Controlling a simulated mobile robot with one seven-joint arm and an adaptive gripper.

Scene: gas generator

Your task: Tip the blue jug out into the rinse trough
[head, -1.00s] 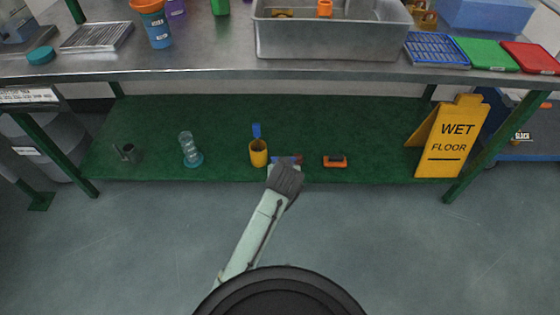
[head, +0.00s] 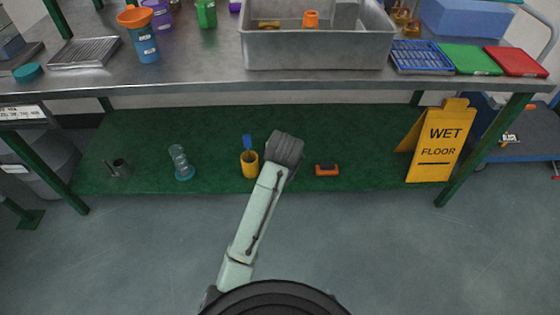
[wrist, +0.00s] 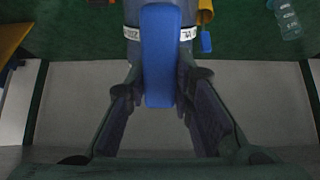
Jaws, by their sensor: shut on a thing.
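The blue jug (wrist: 160,55) is in the wrist view, its upright blue handle between the two fingers of my gripper (wrist: 160,88). A white printed band runs around the jug's body behind the handle. My gripper is shut on the handle. In the head view my gripper's dark end (head: 285,149) is over the green lower shelf and hides the jug. The grey rinse trough (head: 316,58) stands on the steel bench above and beyond my gripper, with an orange object and a brownish one inside. The jug's contents cannot be seen.
On the green shelf (head: 370,135) stand a yellow cup (head: 249,165) with a blue tool, a clear bottle (head: 181,164) and an orange block (head: 327,170). A yellow wet-floor sign (head: 437,148) is at right. The steel bench edge (head: 200,88) overhangs the shelf.

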